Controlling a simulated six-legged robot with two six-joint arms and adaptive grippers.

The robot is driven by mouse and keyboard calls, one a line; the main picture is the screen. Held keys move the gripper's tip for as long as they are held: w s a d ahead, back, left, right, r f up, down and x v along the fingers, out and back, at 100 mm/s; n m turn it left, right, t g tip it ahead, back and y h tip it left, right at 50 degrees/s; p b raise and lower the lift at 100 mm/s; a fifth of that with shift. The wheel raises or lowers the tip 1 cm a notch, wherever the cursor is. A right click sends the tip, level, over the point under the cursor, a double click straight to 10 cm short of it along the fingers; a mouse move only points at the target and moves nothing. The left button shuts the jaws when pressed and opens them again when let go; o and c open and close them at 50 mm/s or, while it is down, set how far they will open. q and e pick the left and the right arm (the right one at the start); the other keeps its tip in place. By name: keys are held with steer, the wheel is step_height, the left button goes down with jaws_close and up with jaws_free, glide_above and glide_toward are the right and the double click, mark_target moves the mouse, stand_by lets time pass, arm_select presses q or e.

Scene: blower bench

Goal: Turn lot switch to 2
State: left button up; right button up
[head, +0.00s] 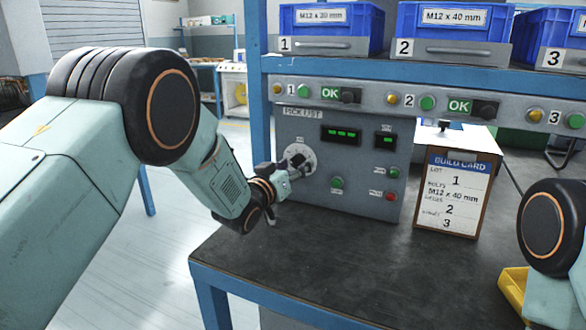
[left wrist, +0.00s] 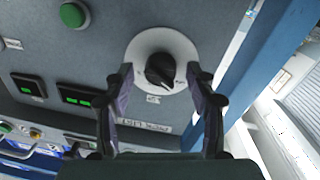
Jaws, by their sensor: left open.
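The lot switch (head: 298,160) is a black knob on a round pale dial at the left of the grey pick list panel (head: 345,185). In the left wrist view the black knob (left wrist: 160,70) sits on its dial, between and beyond my fingertips. My left gripper (head: 290,178) is open in front of the dial. Its two fingers (left wrist: 160,78) stand apart on either side of the knob; I cannot tell whether they touch it. The dial's markings are too small to read. My right gripper is not in view; part of my right arm shows at the right edge.
A build card (head: 456,192) on a stand reads lot 1, M12 x 40 mm. Blue bins (head: 325,28) sit on the shelf above. A yellow tray (head: 511,290) lies at the right. The dark bench top (head: 340,260) is clear in front. A blue post (head: 256,80) stands left of the panel.

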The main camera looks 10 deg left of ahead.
arm_select(q)
steer(key=shift+c, duration=0.3)
steer(key=shift+a, duration=0.1)
steer(key=c, duration=1.1)
